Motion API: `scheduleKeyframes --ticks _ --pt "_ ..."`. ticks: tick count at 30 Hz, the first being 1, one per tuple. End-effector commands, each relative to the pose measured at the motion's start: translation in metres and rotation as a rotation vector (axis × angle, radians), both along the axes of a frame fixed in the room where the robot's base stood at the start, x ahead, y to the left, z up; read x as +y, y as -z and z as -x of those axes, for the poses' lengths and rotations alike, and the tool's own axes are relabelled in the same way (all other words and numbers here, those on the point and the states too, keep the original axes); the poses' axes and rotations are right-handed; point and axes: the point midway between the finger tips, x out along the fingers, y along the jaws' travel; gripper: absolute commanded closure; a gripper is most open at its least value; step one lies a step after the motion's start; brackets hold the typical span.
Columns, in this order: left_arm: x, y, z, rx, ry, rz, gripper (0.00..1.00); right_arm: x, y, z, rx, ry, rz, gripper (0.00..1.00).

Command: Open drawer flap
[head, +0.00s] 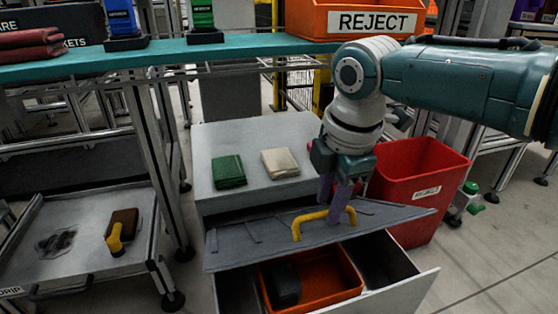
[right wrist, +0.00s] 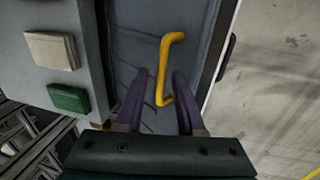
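The grey drawer flap (head: 262,236) spans the back part of a pulled-out drawer (head: 408,290), tilted, with its near edge above the drawer's inside. A bent yellow handle (head: 298,228) is on the flap and also shows in the right wrist view (right wrist: 165,60). My right gripper (head: 332,218) points down at the handle with its purple fingers apart. In the right wrist view the handle's lower end lies between the two fingers (right wrist: 162,78), with gaps seen on both sides. Whether the fingers touch the flap is unclear. My left gripper is not in view.
An orange bin (head: 344,284) with a dark object sits in the drawer. Green (head: 228,172) and cream (head: 280,162) blocks lie on the cabinet top. A red bin (head: 425,185) stands close at right. A teal shelf (head: 200,52) runs behind; a cart (head: 75,215) stands left.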

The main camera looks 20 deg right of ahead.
Motion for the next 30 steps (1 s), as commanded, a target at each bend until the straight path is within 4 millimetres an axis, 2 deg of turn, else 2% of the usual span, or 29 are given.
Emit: scheduleKeyframes --ticks 8,11,24,30 --pt "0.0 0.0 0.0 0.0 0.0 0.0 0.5 0.0 0.0 0.001 0.002 0.001 0.001 0.55" --pt "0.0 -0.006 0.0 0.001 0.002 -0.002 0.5 0.0 -0.006 0.001 0.002 0.0 0.001 0.55" --pt "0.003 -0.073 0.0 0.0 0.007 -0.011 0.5 -0.001 -0.084 0.016 0.001 0.0 0.001 0.55" --pt "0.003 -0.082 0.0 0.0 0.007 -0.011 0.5 -0.001 -0.097 0.02 0.003 0.0 0.001 0.55"
